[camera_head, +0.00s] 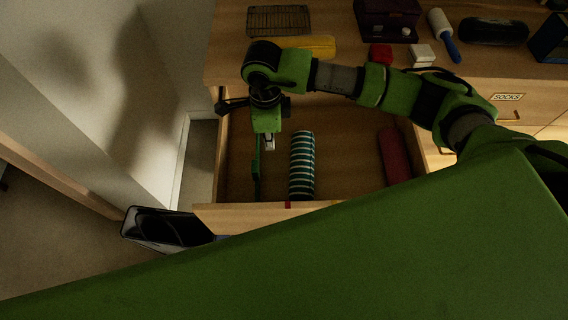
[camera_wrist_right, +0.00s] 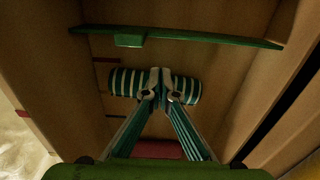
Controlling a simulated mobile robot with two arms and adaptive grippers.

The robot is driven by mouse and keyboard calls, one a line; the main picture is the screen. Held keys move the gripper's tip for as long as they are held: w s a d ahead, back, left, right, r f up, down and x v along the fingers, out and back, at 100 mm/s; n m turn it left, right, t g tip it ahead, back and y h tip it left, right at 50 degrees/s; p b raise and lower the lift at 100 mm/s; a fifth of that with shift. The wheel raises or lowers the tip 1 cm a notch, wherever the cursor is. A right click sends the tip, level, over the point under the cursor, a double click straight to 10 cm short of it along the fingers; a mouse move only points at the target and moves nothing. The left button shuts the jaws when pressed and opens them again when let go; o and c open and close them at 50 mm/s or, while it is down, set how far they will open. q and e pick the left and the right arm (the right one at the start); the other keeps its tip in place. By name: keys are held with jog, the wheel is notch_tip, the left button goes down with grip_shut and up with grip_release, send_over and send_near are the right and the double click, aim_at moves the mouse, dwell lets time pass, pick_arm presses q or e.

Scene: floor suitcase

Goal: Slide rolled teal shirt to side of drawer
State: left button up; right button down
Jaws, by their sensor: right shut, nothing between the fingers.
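The rolled teal shirt (camera_head: 302,165), striped teal, white and dark, lies lengthwise in the open wooden drawer (camera_head: 350,150), a little left of its middle. It also shows in the right wrist view (camera_wrist_right: 189,90), lying crosswise behind my fingertips. My right gripper (camera_head: 269,144) reaches down into the drawer, just left of the roll in the head view. Its fingers are shut and empty; in the right wrist view the closed tips (camera_wrist_right: 160,80) overlap the roll's middle. I cannot tell whether they touch it. My left gripper is not in view.
A thin green bar (camera_head: 257,170) stands along the drawer's left side. A dark red roll (camera_head: 395,155) lies at its right. The dresser top holds a wire rack (camera_head: 279,19), a red box (camera_head: 380,54), a white box (camera_head: 421,55) and a lint roller (camera_head: 443,35). A bin (camera_head: 165,228) stands left.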

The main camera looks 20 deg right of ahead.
notch_tip(320, 180, down, 12)
jog(key=shift+r, duration=0.2)
jog(key=d+p, duration=0.2)
jog(key=d, duration=0.1)
jog(key=shift+s+f, duration=0.1)
jog(key=shift+s, duration=0.25)
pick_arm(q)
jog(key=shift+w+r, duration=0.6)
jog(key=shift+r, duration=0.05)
pick_arm(e)
jog(key=shift+s+d, duration=0.15)
jog(key=shift+d, duration=0.25)
jog(key=shift+d+f, duration=0.1)
jog(key=shift+d, duration=0.25)
jog(key=s+d, duration=0.2)
jog(key=d, duration=0.4)
jog(key=s+d+b, duration=0.1)
jog(key=s+d, duration=0.1)
jog(key=d, duration=0.5)
jog(key=s+d+b, duration=0.1)
jog(key=s+d, duration=0.1)
jog(key=d, duration=0.4)
jog(key=shift+d, duration=0.4)
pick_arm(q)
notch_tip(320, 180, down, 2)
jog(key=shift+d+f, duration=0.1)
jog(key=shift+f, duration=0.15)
pick_arm(e)
jog(key=shift+w, duration=0.1)
